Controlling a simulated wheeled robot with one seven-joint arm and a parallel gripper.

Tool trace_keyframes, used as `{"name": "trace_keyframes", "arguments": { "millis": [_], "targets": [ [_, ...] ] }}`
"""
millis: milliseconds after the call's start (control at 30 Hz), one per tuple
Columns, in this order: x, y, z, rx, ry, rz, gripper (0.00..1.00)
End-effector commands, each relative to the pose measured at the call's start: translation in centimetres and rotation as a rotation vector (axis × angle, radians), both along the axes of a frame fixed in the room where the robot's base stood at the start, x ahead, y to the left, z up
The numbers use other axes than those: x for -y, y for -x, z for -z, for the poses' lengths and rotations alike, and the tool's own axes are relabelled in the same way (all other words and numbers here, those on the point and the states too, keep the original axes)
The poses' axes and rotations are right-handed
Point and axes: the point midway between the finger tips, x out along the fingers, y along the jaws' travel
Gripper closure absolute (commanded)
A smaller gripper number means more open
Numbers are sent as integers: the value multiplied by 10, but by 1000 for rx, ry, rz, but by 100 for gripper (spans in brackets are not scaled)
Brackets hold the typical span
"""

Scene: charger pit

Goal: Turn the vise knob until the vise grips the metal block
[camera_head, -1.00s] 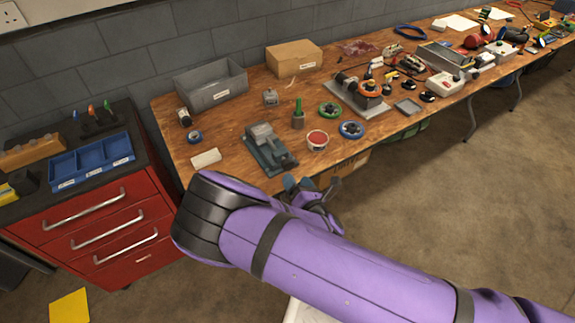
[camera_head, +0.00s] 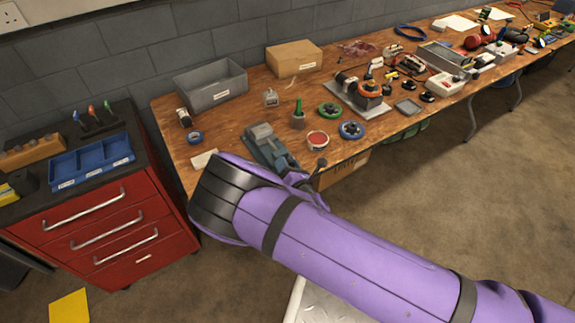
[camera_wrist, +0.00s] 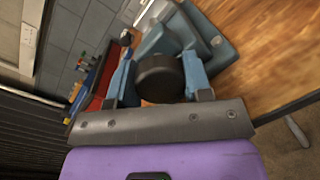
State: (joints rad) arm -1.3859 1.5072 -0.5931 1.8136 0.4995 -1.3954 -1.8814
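The blue-grey vise (camera_head: 262,142) sits on the wooden bench near its front edge, partly hidden behind my arm in the head view. In the wrist view the vise body (camera_wrist: 210,30) fills the upper middle, and its round black knob (camera_wrist: 160,78) faces my palm. My gripper (camera_wrist: 160,72) has one blue-grey finger on each side of the knob, spread apart. I cannot tell whether either finger touches it. The fingers are mostly hidden behind my arm in the head view.
A red-lidded tin (camera_head: 317,139), a blue ring handwheel (camera_head: 351,129) and a green one (camera_head: 329,110) stand right of the vise. A grey bin (camera_head: 211,88) is behind. A red drawer cabinet (camera_head: 105,222) stands left of the bench.

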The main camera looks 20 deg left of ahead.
Motion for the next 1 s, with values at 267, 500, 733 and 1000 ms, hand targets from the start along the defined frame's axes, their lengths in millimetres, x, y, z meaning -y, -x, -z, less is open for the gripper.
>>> {"name": "trace_keyframes", "arguments": {
  "millis": [267,500,733,1000],
  "targets": [
    [1,0,0,-5,-2,1,78],
    [1,-1,0,-56,-46,3,78],
    [1,-1,0,-181,-152,4,78],
    [1,0,0,-374,-317,4,78]
  ]
}}
